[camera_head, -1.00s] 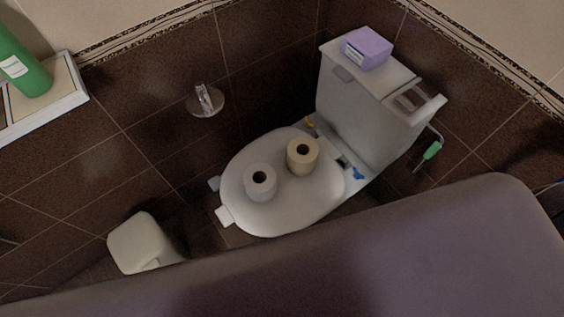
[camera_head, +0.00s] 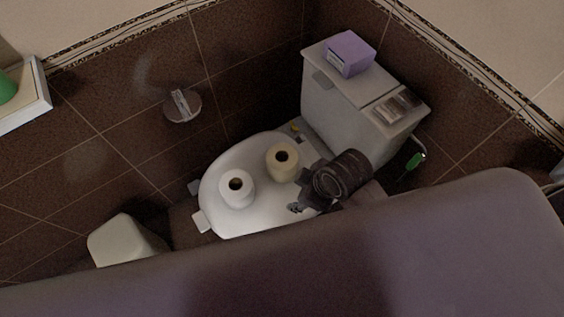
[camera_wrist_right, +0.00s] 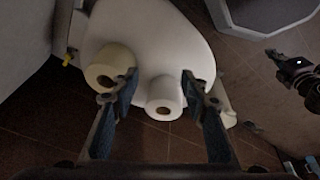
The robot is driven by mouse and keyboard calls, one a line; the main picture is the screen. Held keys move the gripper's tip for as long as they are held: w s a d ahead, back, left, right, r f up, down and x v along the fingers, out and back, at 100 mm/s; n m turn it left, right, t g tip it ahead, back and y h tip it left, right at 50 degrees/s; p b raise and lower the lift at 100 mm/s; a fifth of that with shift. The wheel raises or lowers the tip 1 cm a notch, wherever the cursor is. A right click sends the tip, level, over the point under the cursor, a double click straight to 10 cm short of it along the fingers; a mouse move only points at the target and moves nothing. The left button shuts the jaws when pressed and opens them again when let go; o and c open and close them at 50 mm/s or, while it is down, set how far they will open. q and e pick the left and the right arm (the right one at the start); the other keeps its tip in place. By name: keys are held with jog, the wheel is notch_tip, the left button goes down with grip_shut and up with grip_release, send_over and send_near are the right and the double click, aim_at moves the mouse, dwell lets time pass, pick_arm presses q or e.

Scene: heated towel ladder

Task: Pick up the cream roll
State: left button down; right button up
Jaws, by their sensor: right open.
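The cream roll (camera_head: 283,161) stands upright on the closed white toilet lid (camera_head: 262,218), beside a white roll (camera_head: 237,188). My right gripper (camera_head: 304,198) is over the tank-side part of the lid, close to the cream roll, open and empty. In the right wrist view, its fingers (camera_wrist_right: 155,86) are spread. The cream roll (camera_wrist_right: 109,66) shows just beyond the left finger, partly hidden by it; the white roll (camera_wrist_right: 164,97) shows between the fingers. A dark jointed shape (camera_wrist_right: 297,72) at the right edge looks like my left gripper; its jaws are unclear.
The toilet tank (camera_head: 349,126) stands behind the lid with a purple box (camera_head: 348,53) on top. A toilet paper holder (camera_head: 182,105) is on the tiled wall. A pale bin (camera_head: 124,240) stands at lower left. A large grey-mauve surface (camera_head: 420,250) fills the foreground.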

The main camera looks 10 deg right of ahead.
jog(key=w+a+f+n, duration=0.1)
jog(key=w+a+n, duration=0.35)
jog(key=n, duration=0.35)
jog(key=n+g+h, duration=0.2)
jog(key=n+g, duration=0.1)
jog(key=n, duration=1.3)
send_over(292, 155)
jog(key=f, duration=0.2)
jog(key=shift+s+d+f, duration=0.25)
jog(key=shift+s+f, duration=0.15)
jog(key=shift+f, duration=0.35)
jog(key=shift+w+a+f, duration=0.1)
jog(key=shift+w+f, duration=0.1)
jog(key=shift+f, duration=1.5)
jog(key=shift+w+a+f, duration=0.1)
jog(key=shift+w+f, duration=0.1)
jog(key=shift+f, duration=1.5)
grip_shut()
